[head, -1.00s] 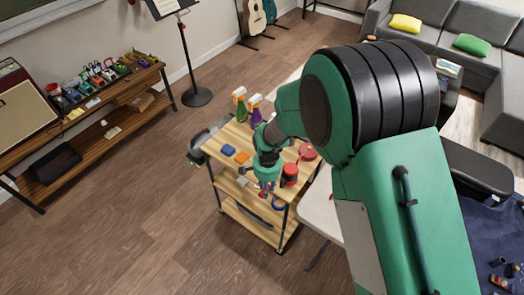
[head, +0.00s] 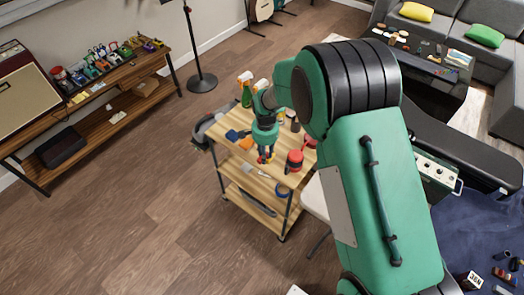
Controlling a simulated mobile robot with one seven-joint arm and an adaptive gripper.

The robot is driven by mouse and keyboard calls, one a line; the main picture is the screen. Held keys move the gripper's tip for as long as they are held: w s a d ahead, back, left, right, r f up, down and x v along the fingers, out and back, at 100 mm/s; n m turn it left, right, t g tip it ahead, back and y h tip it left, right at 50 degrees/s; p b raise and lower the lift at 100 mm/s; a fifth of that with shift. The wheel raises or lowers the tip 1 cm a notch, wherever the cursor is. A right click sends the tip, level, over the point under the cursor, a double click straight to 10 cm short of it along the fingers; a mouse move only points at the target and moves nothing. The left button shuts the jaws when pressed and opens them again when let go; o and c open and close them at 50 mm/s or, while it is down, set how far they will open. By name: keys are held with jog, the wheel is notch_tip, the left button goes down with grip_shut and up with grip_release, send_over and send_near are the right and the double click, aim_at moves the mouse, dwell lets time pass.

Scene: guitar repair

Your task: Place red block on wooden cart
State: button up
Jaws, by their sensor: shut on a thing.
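The wooden cart (head: 277,173) stands in the middle of the head view, with a top shelf and a lower shelf on dark legs. My gripper (head: 265,156) points down over the cart's top, near its middle. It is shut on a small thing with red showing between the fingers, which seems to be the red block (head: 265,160). The fingers hide most of it. I cannot tell whether the block touches the cart top.
A red round container (head: 294,160) stands just right of my gripper. An orange thing (head: 246,143), a blue thing (head: 233,135) and spray bottles (head: 245,88) are on the cart's left and back. A workbench (head: 110,85) is at the left. Open floor lies before the cart.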

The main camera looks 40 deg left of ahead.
jog(key=w+a, duration=0.2)
jog(key=a, duration=0.1)
jog(key=w+a, duration=0.1)
jog(key=shift+w+a+f+b, duration=0.15)
jog(key=shift+w+f+b, duration=0.1)
jog(key=shift+w+b, duration=0.15)
jog(key=shift+f+b, duration=0.5)
jog(key=shift+f, duration=1.25)
jog(key=shift+s+f, duration=0.1)
jog(key=o, duration=1)
notch_tip(320, 180, up, 12)
jog(key=shift+r+p, duration=0.1)
jog(key=shift+p, duration=1.15)
